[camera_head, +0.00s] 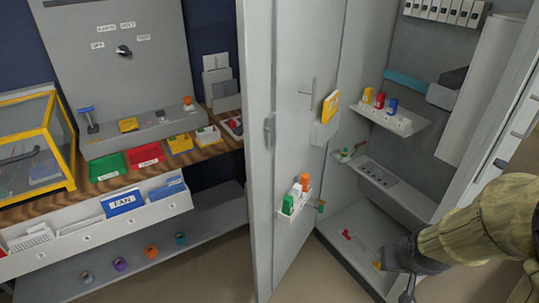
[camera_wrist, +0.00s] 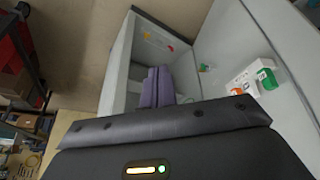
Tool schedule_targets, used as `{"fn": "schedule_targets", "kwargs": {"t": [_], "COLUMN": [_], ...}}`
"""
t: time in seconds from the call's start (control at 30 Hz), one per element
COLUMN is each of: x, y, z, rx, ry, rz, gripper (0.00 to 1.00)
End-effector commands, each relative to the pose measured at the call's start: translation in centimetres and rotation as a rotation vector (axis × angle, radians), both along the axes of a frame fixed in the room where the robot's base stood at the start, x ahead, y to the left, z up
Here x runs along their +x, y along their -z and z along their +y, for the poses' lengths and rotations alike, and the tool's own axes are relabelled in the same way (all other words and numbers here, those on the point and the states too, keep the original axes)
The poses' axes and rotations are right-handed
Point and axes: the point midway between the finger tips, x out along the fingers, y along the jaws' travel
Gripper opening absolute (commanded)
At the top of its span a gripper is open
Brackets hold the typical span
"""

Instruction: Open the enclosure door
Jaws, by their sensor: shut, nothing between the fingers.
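The tall grey enclosure door (camera_head: 293,80) stands swung open on the left of the grey enclosure (camera_head: 430,60), and the interior shows. A grey handle (camera_head: 269,131) sits near the door's left edge. The door's inner face carries a holder with orange and green bottles (camera_head: 298,194); this face also shows at the right of the wrist view (camera_wrist: 235,50). My gripper (camera_head: 394,257) is low by the enclosure's bottom opening, right of the door and apart from its handle. In the wrist view its fingers (camera_wrist: 158,76) are closed together and empty.
Shelves inside the enclosure hold red, yellow and blue items (camera_head: 380,101). A grey panel (camera_head: 500,130) edges the enclosure on the right, near my arm. A wooden bench (camera_head: 80,207) with bins and a yellow-framed case (camera_head: 42,140) stands left. Floor (camera_head: 215,270) before the bench is clear.

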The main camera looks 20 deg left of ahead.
Motion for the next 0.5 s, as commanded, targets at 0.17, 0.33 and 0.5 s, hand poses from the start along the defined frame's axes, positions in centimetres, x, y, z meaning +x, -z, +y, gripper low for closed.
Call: {"fn": "schedule_targets", "kwargs": {"t": [0.17,0.33,0.5], "x": [7.2,12.5,15.6], "y": [-3.4,-5.5,-7.3], "z": [1.5,4.5,8.8], "rx": [-0.026,-0.001,0.077], "ry": [-0.163,-0.341,-0.536], "rz": [-0.2,-0.389,-0.556], "gripper": [0.0,0.0,0.0]}}
